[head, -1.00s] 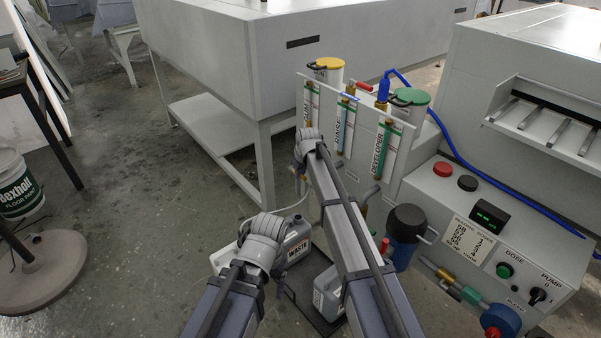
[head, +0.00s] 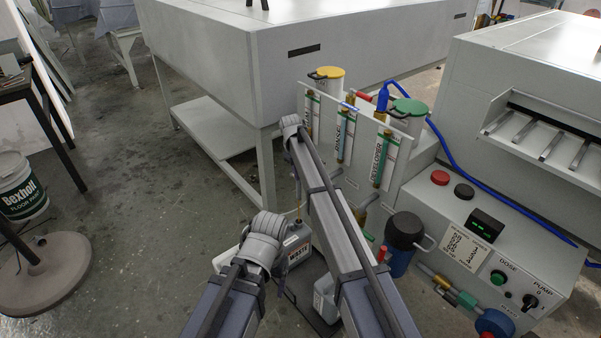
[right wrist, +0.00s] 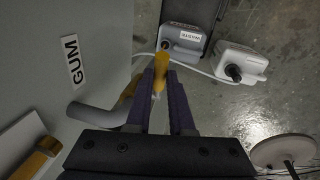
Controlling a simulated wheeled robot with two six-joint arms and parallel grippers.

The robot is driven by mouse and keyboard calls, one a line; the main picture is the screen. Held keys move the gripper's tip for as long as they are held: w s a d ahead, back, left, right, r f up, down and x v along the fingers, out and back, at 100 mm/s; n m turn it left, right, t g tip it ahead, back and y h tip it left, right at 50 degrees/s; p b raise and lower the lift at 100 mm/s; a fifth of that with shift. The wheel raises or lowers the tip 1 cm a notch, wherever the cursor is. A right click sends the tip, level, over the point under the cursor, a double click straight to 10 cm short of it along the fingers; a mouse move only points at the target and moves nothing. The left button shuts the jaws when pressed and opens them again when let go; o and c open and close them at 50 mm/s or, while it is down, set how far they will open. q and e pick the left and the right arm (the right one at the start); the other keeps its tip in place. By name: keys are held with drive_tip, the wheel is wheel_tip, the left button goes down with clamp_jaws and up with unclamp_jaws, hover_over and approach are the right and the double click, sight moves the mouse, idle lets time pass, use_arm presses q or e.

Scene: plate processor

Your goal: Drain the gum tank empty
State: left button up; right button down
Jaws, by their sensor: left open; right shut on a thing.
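The gum tank (head: 329,78) has a yellow lid and stands behind the white panel with its GUM sight tube (head: 309,112); I cannot read its level. The GUM label (right wrist: 72,61) shows in the right wrist view, above a grey drain pipe (right wrist: 98,117). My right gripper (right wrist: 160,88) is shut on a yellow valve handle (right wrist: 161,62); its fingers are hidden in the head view. The grey WASTE container (head: 299,246) stands on the floor below; it also shows in the right wrist view (right wrist: 183,40). My left gripper (head: 262,236) is open, its fingers mostly hidden, near the WASTE container.
A white container (right wrist: 241,63) stands beside the WASTE container. The DEVELOPER tank (head: 410,108) has a green lid. A dark-capped blue filter (head: 401,240) and the control panel (head: 478,262) lie to the right.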

drive_tip(key=shift+w+a+r+g+h, duration=0.2)
drive_tip(key=shift+w+r+g+h, duration=0.15)
drive_tip(key=shift+g, duration=0.25)
drive_tip(key=shift+w+a+r+g+h, duration=0.2)
drive_tip(key=shift+g+h, duration=0.25)
drive_tip(key=shift+g, duration=0.15)
drive_tip(key=c, duration=0.8)
unclamp_jaws()
drive_tip(key=shift+r+p, duration=0.2)
drive_tip(key=shift+p, duration=0.15)
drive_tip(key=p+v, duration=0.7)
drive_tip(key=shift+w+a+r, duration=0.1)
drive_tip(key=shift+a+r, duration=0.1)
